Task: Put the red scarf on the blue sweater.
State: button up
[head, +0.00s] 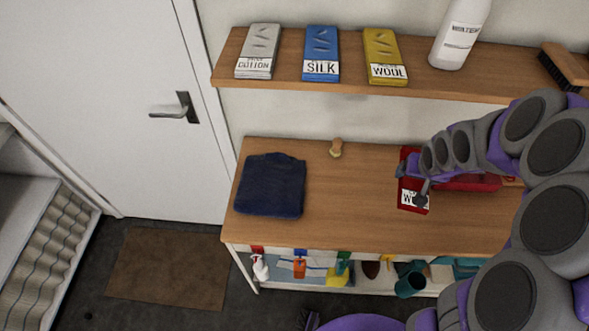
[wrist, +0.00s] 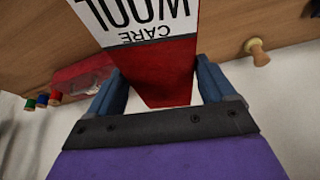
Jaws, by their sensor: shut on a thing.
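A dark blue folded sweater (head: 270,186) lies flat on the left of the wooden bench top. My gripper (head: 411,184) is over the right part of the bench, shut on a red packet (head: 408,163) with a white "WOOL" label. The wrist view shows this packet (wrist: 160,75) between the two blue fingers (wrist: 158,88), with "CARE" and "WOOL" on its label. A red folded thing (head: 468,183), which looks like the scarf, lies on the bench to the right of the packet, partly behind my arm. It also seems to show at the left in the wrist view (wrist: 85,77).
A small wooden knob-shaped object (head: 336,148) stands at the bench's back edge. The bench top (head: 345,205) is clear between sweater and packet. The shelf above holds grey, blue and yellow packets (head: 383,56), a white bottle (head: 460,35) and a brush (head: 563,67).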

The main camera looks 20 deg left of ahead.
aim_at(271, 175)
jog(key=k+j, duration=0.1)
jog(key=j, duration=1.25)
jog(key=k+j, duration=0.15)
jog(key=j, duration=0.5)
jog(key=i+z, duration=0.05)
